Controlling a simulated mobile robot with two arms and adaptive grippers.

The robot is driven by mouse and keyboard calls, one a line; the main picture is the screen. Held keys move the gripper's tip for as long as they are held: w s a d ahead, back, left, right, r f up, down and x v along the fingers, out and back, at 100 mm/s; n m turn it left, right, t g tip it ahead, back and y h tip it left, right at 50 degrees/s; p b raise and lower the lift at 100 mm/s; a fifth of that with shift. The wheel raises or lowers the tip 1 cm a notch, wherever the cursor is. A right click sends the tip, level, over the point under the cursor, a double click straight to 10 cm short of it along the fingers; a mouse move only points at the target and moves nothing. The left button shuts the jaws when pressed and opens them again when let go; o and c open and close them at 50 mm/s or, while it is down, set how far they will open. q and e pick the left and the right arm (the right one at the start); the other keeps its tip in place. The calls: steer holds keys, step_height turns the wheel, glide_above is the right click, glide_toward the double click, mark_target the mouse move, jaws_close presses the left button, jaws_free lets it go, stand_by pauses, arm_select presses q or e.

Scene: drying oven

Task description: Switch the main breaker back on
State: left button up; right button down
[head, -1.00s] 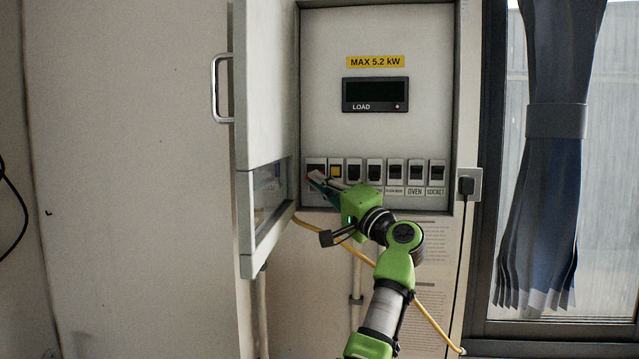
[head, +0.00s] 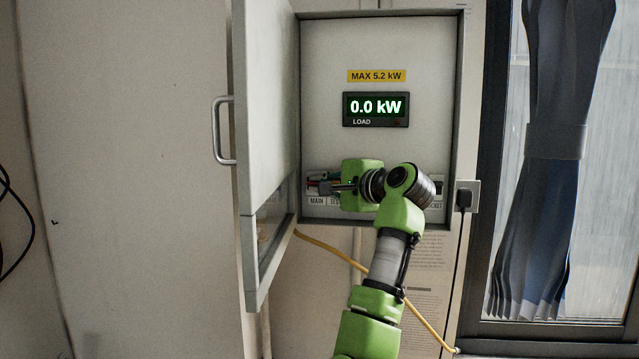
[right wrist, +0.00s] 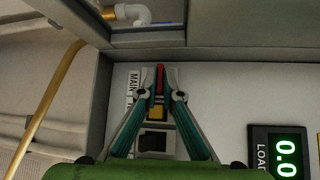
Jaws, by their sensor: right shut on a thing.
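The breaker box (head: 330,50) stands open, with a row of breakers low on its panel. In the right wrist view the main breaker shows its red lever (right wrist: 160,78) beside the MAIN label (right wrist: 133,92). My right gripper (head: 319,184) is at the left end of the row, its two fingers (right wrist: 160,92) closed around the red lever. The load display (head: 376,107) is lit and reads 0.0 kW; part of it also shows in the right wrist view (right wrist: 285,155). My gripper and arm hide most of the row. My left gripper is not in view.
The box door (head: 265,120) stands open on the left, close to my right gripper. A yellow cable (head: 330,247) runs below the box. A plugged socket (head: 466,197) and a window with a curtain (head: 555,150) are at the right.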

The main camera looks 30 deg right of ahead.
steer(key=shift+w+d+r+m+g+y, duration=0.15)
steer(key=shift+r+m+g, duration=0.15)
steer(key=shift+m+g, duration=0.2)
steer(key=shift+a+r+m+g+y, duration=0.15)
steer(key=shift+r+m+g, duration=0.2)
steer(key=shift+g, duration=0.25)
steer(key=shift+d, duration=0.1)
steer(key=c, duration=2.5)
jaws_free()
steer(key=v, duration=1.2)
steer(key=shift+w+d, duration=0.1)
steer(key=shift+w, duration=0.05)
